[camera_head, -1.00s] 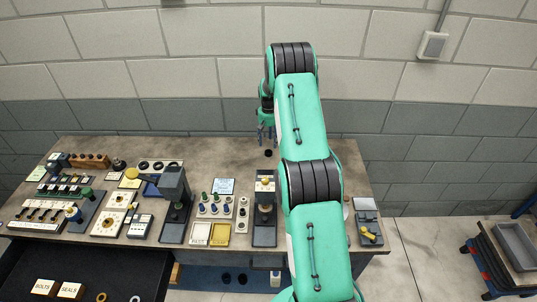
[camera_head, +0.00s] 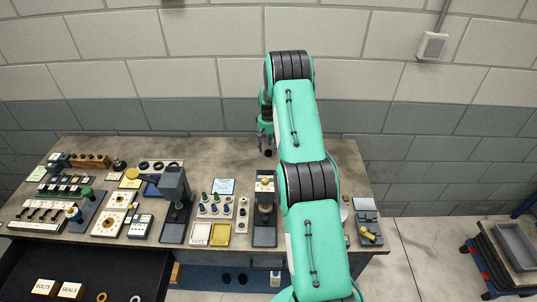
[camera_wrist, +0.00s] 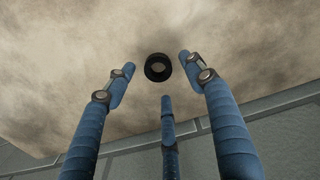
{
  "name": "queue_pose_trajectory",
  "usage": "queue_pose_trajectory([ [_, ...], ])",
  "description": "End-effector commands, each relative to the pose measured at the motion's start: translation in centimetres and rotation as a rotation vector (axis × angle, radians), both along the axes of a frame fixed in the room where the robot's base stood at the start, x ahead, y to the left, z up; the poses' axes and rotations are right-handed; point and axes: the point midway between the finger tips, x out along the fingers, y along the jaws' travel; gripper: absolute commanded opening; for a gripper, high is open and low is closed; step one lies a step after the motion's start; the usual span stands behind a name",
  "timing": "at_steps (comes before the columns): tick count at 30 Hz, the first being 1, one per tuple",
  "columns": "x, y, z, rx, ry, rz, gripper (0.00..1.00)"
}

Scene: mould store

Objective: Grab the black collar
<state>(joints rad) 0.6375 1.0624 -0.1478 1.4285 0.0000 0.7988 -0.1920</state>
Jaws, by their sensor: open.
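The black collar (camera_wrist: 158,67) is a short dark ring lying on the bare worktop. In the wrist view it sits between and just beyond the fingertips of my gripper (camera_wrist: 157,80). The three blue fingers are spread open around it, with a gap on each side, and I see no contact. In the head view my gripper (camera_head: 266,147) points down over the back of the bench, and a small dark spot (camera_head: 268,153) at its fingertips looks like the collar, partly hidden by the fingers.
The worktop (camera_head: 225,160) around the collar is clear. A press-like stand (camera_head: 264,230), a tray of small bottles (camera_head: 214,205) and several fixtures stand nearer the front edge. The block wall (camera_head: 200,115) rises close behind the bench.

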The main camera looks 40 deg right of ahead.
Motion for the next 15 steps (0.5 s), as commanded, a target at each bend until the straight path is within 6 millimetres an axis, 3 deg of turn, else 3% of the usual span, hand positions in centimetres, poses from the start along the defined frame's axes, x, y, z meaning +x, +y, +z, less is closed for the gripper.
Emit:
queue_pose_trajectory([
  [6,0.0,0.0,-2.0,0.000,0.001,0.000,0.54],
  [15,0.0,0.0,-2.3,0.000,0.000,0.000,0.54],
])
